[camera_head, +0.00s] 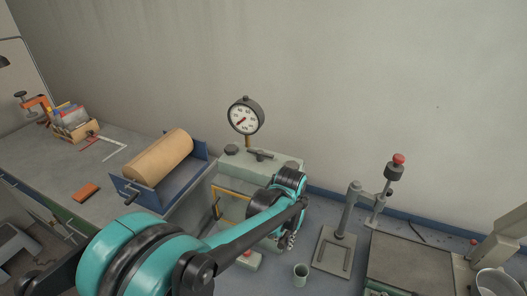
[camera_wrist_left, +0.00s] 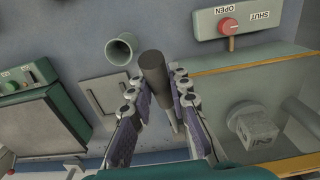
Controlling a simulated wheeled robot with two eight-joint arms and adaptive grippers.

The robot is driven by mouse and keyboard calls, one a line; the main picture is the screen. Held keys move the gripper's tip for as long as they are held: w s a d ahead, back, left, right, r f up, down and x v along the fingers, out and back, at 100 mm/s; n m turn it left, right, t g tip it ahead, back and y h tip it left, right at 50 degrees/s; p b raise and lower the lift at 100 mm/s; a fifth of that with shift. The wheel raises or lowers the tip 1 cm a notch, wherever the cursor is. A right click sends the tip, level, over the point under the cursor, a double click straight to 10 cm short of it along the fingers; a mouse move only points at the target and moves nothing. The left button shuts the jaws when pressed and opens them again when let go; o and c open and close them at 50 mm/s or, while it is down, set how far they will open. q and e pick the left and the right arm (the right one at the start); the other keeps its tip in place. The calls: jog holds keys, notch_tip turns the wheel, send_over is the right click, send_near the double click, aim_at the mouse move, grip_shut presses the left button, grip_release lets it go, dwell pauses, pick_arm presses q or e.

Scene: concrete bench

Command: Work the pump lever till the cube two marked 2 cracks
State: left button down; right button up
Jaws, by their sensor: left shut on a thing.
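My left gripper (camera_head: 287,240) reaches down over the front of the pale green press (camera_head: 258,172). In the left wrist view its two fingers (camera_wrist_left: 157,95) are shut on the dark round grip of the pump lever (camera_wrist_left: 152,66), whose end sticks out past the fingertips. A grey cube (camera_wrist_left: 257,128) sits inside the press at the right of that view. My right gripper is not in view.
A red valve knob (camera_wrist_left: 229,27) sits on a plate labelled OPEN and SHUT. A grey-green cup (camera_head: 301,274) stands near the arm. A stand with a red-topped part (camera_head: 394,168) is to the right. A brown roller (camera_head: 158,157) lies in a blue tray at left.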

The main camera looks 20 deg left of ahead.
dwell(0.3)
pick_arm(q)
jog(key=shift+s+f, duration=0.45)
jog(key=shift+f, duration=1.2)
jog(key=shift+s+f, duration=0.45)
jog(key=shift+f, duration=1.25)
jog(key=shift+s+f, duration=0.45)
jog(key=shift+f, duration=1.2)
jog(key=shift+r, duration=0.1)
jog(key=w+r, duration=0.1)
jog(key=r, duration=0.5)
jog(key=w+r, duration=0.1)
jog(key=r, duration=0.2)
jog(key=shift+w, duration=0.3)
jog(key=shift+f, duration=0.1)
